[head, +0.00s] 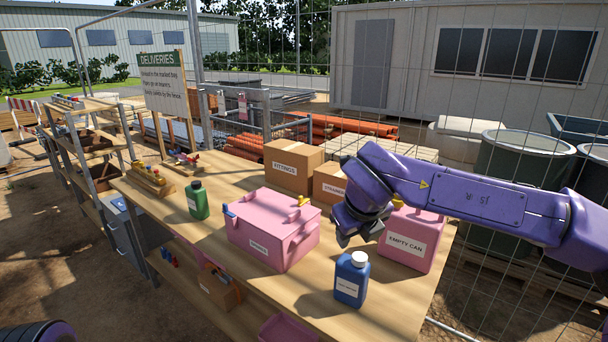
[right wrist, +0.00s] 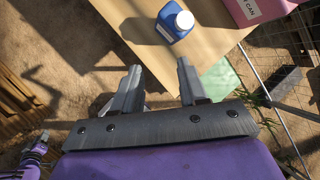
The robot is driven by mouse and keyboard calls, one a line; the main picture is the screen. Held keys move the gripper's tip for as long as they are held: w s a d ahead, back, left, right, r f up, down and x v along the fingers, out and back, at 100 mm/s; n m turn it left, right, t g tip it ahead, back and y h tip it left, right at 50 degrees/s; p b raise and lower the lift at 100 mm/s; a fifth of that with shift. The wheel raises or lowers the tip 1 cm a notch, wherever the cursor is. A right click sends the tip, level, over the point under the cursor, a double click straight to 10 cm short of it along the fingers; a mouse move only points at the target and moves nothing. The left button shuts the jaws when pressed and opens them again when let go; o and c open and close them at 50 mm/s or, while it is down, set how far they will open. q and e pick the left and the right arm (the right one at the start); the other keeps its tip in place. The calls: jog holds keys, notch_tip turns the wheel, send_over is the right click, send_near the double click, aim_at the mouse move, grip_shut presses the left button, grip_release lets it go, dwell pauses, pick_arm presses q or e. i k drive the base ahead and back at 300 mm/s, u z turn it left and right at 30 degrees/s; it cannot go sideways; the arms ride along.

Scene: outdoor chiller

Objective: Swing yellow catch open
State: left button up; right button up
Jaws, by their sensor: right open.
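A pink chiller box (head: 270,240) with a white label stands on the wooden table, its lid down. A small yellow catch (head: 304,200) shows at the lid's right back side; its exact position is too small to tell. A blue catch (head: 230,211) is at the lid's left end. My right gripper (head: 360,238) is to the right of the chiller, above the table, apart from the catch. The right wrist view shows its two fingers (right wrist: 158,85) apart with nothing between them. The catch and chiller are not in that view. My left gripper is not seen.
A blue bottle (head: 351,279) stands at the front, below my right gripper; it also shows in the right wrist view (right wrist: 174,22). A pink can (head: 412,238) stands right, cardboard boxes (head: 293,165) behind, a green bottle (head: 198,200) left. Bare tabletop lies front right.

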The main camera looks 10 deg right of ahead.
aim_at(301, 201)
jog(key=i, duration=1.45)
